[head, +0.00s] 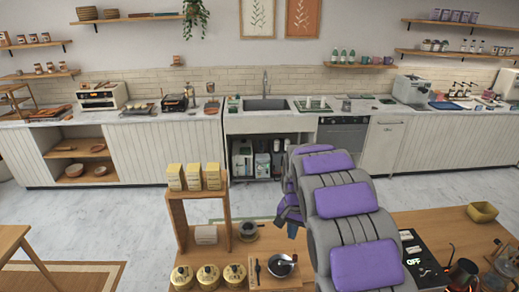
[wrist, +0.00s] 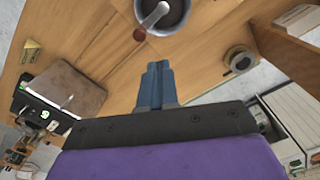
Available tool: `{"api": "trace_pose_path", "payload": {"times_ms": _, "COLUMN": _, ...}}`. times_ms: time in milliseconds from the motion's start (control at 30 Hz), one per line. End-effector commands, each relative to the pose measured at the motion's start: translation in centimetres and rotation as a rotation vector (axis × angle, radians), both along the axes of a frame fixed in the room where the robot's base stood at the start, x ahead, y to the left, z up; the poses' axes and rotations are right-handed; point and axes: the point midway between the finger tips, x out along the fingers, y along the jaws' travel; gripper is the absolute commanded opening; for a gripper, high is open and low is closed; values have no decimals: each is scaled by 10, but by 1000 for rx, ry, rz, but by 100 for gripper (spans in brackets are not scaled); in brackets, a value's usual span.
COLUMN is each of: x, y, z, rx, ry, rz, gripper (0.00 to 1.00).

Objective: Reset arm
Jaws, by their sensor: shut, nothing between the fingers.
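My gripper (wrist: 157,66) shows in the wrist view as two blue fingers pressed together with nothing between them. In the head view, part of my gripper (head: 292,229) shows beside my grey and purple arm, which hides the rest. It hangs over the wooden cart top (head: 405,222). In the wrist view, a dark cup or bowl with a metal handle (wrist: 177,18) lies beyond the fingertips at the top edge, apart from them. A round, ring-shaped item (wrist: 239,60) is to the right of the fingers.
A small wooden shelf (head: 179,208) with yellow boxes stands left of my arm. Yellow tins (head: 208,277) and a dark grinder-like pot (head: 281,265) sit in front. A black device reading OFF (head: 415,262) and a yellow bowl (head: 482,212) are on the right. Floor behind is clear.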

Motion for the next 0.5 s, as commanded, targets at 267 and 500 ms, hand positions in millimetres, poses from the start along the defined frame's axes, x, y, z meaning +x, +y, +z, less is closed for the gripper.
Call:
{"api": "trace_pose_path", "payload": {"times_ms": 267, "x": -54, "y": -3, "z": 13, "rx": -9, "ry": 16, "rz": 57, "gripper": 0}}
{"api": "trace_pose_path", "payload": {"times_ms": 500, "x": -131, "y": -4, "z": 21, "rx": -8, "ry": 49, "rz": 142, "gripper": 0}}
